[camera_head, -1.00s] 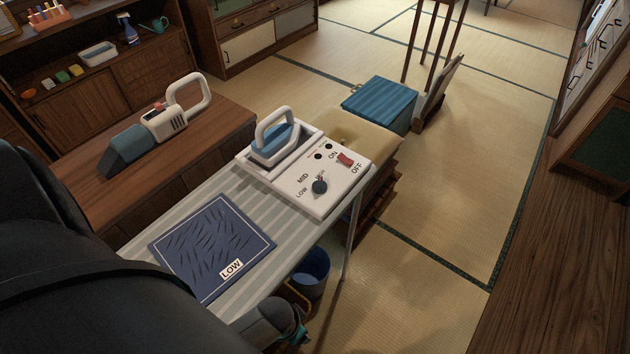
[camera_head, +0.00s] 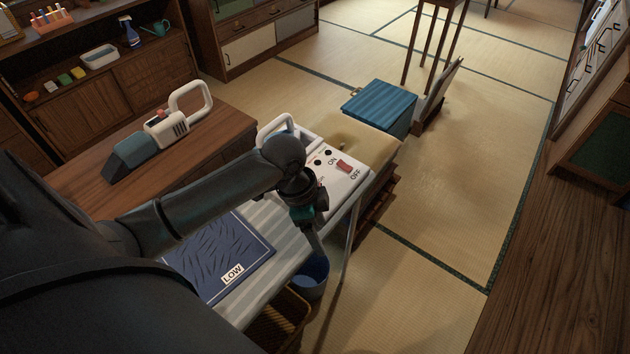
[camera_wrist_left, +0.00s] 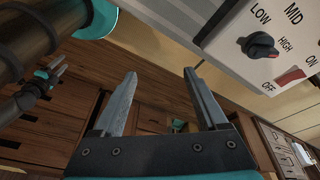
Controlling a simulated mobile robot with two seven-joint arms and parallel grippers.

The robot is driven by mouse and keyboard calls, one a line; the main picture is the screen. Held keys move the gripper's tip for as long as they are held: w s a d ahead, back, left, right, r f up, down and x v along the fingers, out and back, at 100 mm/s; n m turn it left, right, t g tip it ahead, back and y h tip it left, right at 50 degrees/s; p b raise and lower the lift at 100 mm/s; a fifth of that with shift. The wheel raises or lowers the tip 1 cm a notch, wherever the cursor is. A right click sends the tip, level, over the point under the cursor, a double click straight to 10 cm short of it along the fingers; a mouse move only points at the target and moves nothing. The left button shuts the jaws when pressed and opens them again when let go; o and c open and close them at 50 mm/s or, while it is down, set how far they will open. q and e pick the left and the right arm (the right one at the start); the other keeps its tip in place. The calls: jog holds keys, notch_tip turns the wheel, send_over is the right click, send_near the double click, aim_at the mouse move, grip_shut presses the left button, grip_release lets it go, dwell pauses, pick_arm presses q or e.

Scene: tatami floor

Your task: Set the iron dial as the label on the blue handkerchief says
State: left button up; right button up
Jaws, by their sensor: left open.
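The blue handkerchief (camera_head: 215,255) lies flat on the striped board (camera_head: 290,250). The white iron station (camera_head: 345,183) stands at the board's far end. Its dial (camera_wrist_left: 260,45) is dark with a red mark pointing towards HIGH; LOW and MID are printed around it. In the head view my left arm hides the dial. My left gripper (camera_head: 317,240) hangs beside the station's near edge. In the left wrist view it (camera_wrist_left: 160,75) is open and empty, apart from the dial, which is at the upper right. A dark, teal-jointed part of mine (camera_wrist_left: 45,82) shows small there.
A red switch (camera_head: 344,166) marked ON and OFF is close to the dial. The iron's handle (camera_head: 276,124) rises behind my arm. A blue bucket (camera_head: 311,276) stands below the board. A handheld vacuum (camera_head: 160,130) lies on the wooden chest at the left. Tatami at the right is open.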

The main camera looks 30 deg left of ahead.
pick_arm(q)
jog(key=w+a+r+m+h, duration=0.1)
jog(key=w+a+r, duration=0.9)
jog(key=a, duration=0.4)
jog(key=shift+t, duration=0.3)
jog(key=x, duration=0.4)
jog(key=b+x, duration=0.1)
jog(key=x, duration=0.4)
jog(key=d+b+x, duration=0.1)
jog(key=x, duration=0.4)
jog(key=shift+s+r, duration=0.15)
jog(key=shift+s, duration=0.15)
jog(key=shift+c, duration=0.2)
jog(key=shift+a, duration=0.1)
grip_shut()
